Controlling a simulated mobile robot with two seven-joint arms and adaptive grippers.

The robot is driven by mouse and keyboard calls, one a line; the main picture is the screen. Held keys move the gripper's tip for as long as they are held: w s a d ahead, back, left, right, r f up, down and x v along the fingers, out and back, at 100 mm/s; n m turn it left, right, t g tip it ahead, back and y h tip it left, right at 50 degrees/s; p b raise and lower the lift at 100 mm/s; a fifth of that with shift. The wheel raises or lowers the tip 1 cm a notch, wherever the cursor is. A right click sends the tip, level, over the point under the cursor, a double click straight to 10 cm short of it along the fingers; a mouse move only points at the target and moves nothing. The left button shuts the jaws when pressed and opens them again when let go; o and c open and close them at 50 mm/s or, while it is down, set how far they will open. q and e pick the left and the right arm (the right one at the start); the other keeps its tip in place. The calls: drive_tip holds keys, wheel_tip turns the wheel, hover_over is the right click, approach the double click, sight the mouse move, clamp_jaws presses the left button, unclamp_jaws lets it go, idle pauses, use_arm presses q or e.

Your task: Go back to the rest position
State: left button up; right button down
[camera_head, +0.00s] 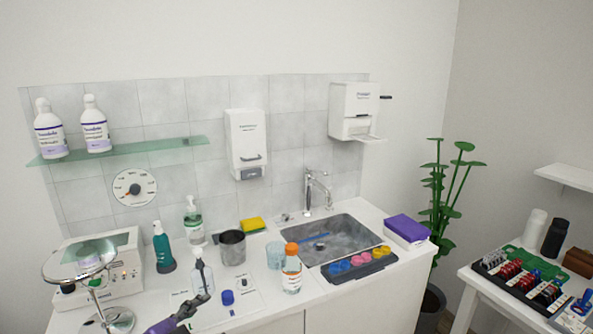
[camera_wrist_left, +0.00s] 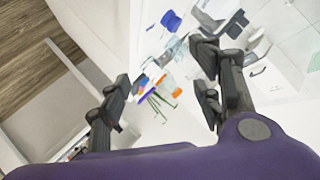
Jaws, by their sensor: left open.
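My left gripper (camera_head: 192,306) comes in from the lower left in the head view, above the front of the white counter (camera_head: 335,300). Small coloured items show beyond the fingers, too blurred to name. My right gripper is in neither view.
An orange-capped bottle (camera_head: 291,270), a dark metal cup (camera_head: 232,248) and a teal bottle (camera_head: 163,248) stand on the counter. A magnifier lamp (camera_head: 82,262) is at left. A sink (camera_head: 330,240) lies right, with a tray of coloured pots (camera_head: 357,264) at its front.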

use_arm(q)
drive_tip(key=s+f+n+g+y, duration=0.1)
drive_tip(key=s+f+n, duration=0.2)
drive_tip(key=s+f, duration=0.5)
drive_tip(key=s+f+n+g+y+p, duration=0.1)
drive_tip(key=s+f+n, duration=0.3)
drive_tip(key=s+f, duration=0.5)
drive_tip(key=s+f+n+g+y, duration=0.1)
drive_tip(key=s+f+n, duration=0.3)
drive_tip(key=s+f, duration=0.5)
drive_tip(key=s+y, duration=0.1)
drive_tip(key=s, duration=0.8)
drive_tip(key=shift+s+d+g, duration=0.25)
drive_tip(key=shift+d+g, duration=0.1)
drive_tip(key=shift+g, duration=0.05)
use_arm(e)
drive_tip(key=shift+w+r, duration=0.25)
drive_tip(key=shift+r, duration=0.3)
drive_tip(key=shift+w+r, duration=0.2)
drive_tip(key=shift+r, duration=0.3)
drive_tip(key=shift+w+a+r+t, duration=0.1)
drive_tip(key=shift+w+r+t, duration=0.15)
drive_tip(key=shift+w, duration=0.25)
